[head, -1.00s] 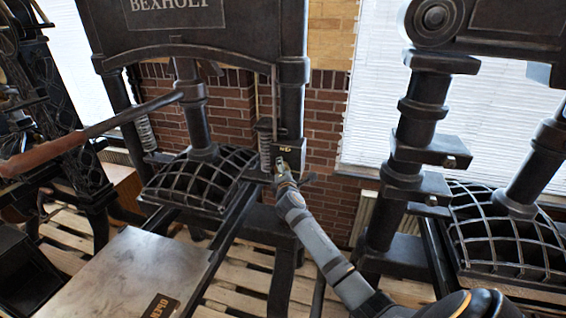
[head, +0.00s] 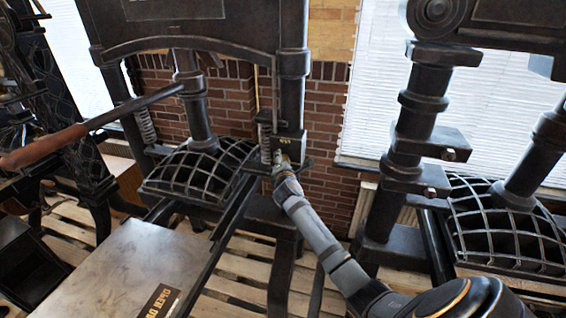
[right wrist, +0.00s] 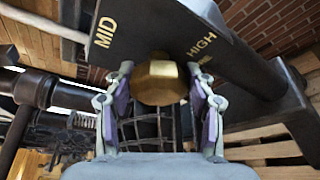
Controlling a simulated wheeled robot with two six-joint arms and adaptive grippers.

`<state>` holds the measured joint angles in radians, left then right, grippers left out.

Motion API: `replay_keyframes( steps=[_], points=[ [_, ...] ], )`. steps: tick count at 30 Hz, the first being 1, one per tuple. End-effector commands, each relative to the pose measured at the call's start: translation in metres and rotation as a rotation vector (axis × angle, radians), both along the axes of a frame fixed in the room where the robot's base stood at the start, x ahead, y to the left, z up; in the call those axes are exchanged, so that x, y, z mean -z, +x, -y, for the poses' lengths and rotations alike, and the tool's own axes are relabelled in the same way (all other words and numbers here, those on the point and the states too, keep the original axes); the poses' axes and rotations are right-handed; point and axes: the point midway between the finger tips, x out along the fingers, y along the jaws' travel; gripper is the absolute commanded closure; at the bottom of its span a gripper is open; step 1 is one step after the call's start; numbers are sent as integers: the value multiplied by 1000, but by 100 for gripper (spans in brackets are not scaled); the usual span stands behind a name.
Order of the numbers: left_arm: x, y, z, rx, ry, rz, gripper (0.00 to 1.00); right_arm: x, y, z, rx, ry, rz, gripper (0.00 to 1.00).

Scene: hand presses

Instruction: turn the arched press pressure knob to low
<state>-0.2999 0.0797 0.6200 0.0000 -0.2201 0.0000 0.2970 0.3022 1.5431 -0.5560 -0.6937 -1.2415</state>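The arched press (head: 203,43) stands in the middle of the head view, a dark iron frame with an arched beam. Its brass pressure knob (right wrist: 161,82) shows in the right wrist view on a dark plate (right wrist: 150,35) lettered MID and HIGH; other lettering is partly hidden. No pointer on the knob can be made out. My right gripper (right wrist: 160,92) is open, with one finger on each side of the knob; firm contact is not visible. In the head view my right gripper (head: 283,172) is at the press's right post and covers the knob. My left gripper is out of view.
A lever with a wooden handle (head: 45,147) reaches left from the press. A ribbed dome platen (head: 200,172) and a flat metal bed (head: 140,262) lie left of my arm. Another press (head: 410,130) stands close on the right. Brick wall (head: 325,130) is behind.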

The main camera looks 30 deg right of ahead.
Motion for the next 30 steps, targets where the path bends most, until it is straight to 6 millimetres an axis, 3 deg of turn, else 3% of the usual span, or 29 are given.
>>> replay_keyframes(
  steps=[4, 15, 30],
  points=[
    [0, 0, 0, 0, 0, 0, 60, 0, 0, 0, 0, 1, 0, 25],
    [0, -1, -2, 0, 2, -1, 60, -2, -5, -3, -1, 1, 3, 25],
    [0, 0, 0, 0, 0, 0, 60, -21, -92, -54, -2, 2, 1, 25]
  ],
)
